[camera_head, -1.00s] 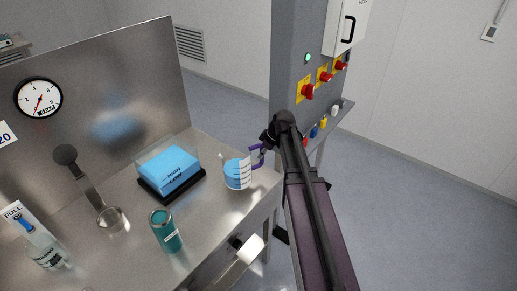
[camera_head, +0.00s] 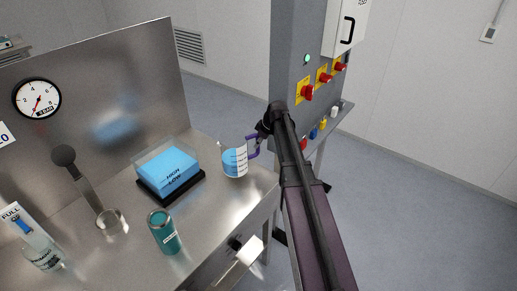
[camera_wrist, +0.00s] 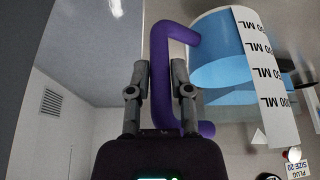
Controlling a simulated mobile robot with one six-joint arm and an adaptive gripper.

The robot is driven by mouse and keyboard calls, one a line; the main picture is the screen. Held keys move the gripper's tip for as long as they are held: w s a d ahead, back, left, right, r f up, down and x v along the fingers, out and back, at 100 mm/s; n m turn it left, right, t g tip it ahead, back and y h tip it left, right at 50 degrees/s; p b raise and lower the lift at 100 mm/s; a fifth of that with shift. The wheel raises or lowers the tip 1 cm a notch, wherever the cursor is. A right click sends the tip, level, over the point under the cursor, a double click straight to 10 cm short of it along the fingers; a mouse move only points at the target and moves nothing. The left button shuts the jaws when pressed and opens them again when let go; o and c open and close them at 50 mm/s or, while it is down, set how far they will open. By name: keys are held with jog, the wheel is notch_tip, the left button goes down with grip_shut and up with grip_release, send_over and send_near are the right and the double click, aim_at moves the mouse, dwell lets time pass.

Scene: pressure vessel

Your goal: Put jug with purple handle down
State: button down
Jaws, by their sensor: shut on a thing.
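The jug with the purple handle (camera_head: 235,162) is clear with blue liquid and a white volume scale. It is over the right back part of the steel worktop in the head view, roughly upright. I cannot tell whether its base touches the worktop. My gripper (camera_wrist: 158,78) is shut on the purple handle (camera_wrist: 161,55), which stands between its two fingers in the wrist view. The jug body (camera_wrist: 215,50) shows to the right of the fingers there. In the head view my gripper (camera_head: 262,132) is at the jug's right, partly hidden by my arm.
A teal canister (camera_head: 163,232), a ladle-like tool (camera_head: 85,185) and a bottle (camera_head: 43,253) stand farther left. A grey control column (camera_head: 297,60) is behind my arm. Bare worktop lies in front of the jug.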

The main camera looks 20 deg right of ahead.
jog(key=shift+w+f+b, duration=0.2)
jog(key=shift+f+b, duration=0.3)
jog(key=shift+w+f+b, duration=0.2)
jog(key=shift+f+b, duration=1.1)
jog(key=shift+f, duration=0.2)
jog(key=c, duration=0.5)
grip_release()
jog(key=shift+r, duration=0.1)
jog(key=shift+c, duration=0.2)
jog(key=shift+r, duration=0.15)
jog(key=p+v, duration=1.1)
jog(key=v, duration=0.1)
